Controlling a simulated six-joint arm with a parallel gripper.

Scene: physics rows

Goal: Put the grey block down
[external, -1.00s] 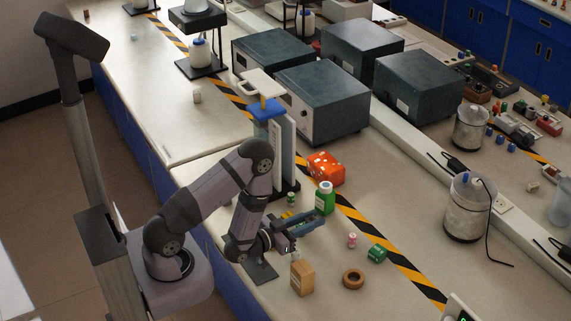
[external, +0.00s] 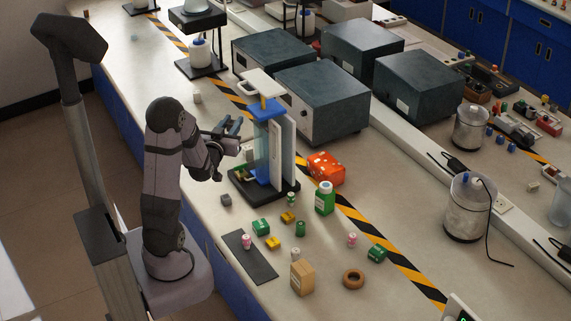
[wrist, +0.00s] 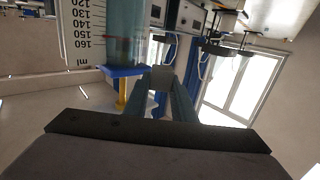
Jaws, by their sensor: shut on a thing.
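My gripper (external: 231,128) is raised above the bench in the external view, beside the upper part of the apparatus with blue parts. In the wrist view its two fingers (wrist: 161,88) are shut on a small grey block (wrist: 161,77), held at the fingertips. The held block is not clear in the external view. Another small dark grey block (external: 226,199) lies on the bench below, left of the apparatus base.
The measuring cylinder (wrist: 125,35) with its scale is close to the fingers. The apparatus base (external: 250,193) stands below. The bench left of the apparatus is mostly clear.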

